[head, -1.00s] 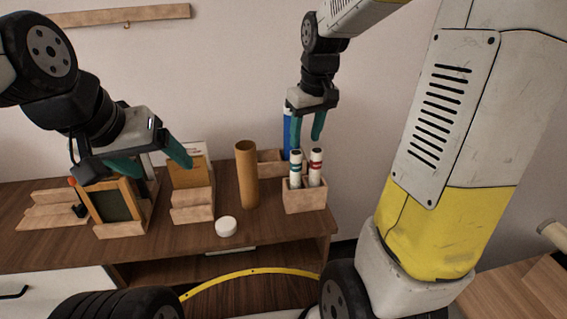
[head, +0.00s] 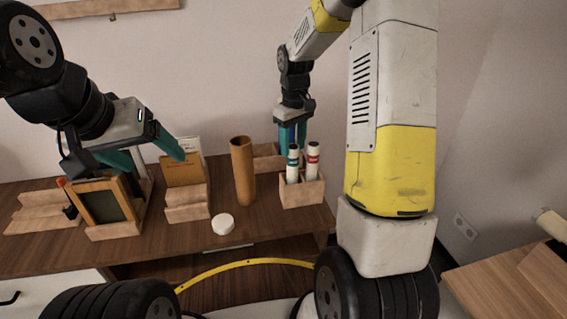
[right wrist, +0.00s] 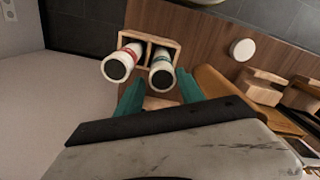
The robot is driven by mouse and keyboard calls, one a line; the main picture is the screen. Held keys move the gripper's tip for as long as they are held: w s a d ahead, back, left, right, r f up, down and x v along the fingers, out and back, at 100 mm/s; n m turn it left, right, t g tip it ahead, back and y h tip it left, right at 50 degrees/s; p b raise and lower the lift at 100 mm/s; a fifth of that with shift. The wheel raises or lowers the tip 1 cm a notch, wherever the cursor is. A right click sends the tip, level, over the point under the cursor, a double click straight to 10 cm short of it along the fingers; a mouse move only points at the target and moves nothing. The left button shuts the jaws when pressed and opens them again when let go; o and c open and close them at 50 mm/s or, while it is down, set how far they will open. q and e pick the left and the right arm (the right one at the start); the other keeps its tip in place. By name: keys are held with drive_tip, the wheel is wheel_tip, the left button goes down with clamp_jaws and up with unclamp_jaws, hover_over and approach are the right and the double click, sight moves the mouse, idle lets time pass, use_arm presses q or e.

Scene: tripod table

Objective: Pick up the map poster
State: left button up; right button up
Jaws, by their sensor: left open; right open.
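Two white rolled posters stand upright in a wooden holder (head: 302,193) at the right of the cabinet top: one with a teal band (head: 293,165) and one with a red band (head: 313,160). No map print is readable, so I cannot tell which is the map poster. My left gripper (head: 148,160) is open above the cabinet's left side.
A brown cardboard tube (head: 243,172) stands left of the holder. A white round lid (head: 223,224) lies in front of it. A wooden card stand (head: 187,205) and a framed board (head: 107,207) are further left. A wooden surface (head: 510,285) is at lower right.

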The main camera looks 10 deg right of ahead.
sight(292, 166)
drive_tip(key=f, duration=0.8)
drive_tip(key=shift+s+a+f, duration=0.1)
drive_tip(key=shift+s, duration=0.15)
drive_tip(key=shift+c, duration=0.3)
clamp_jaws()
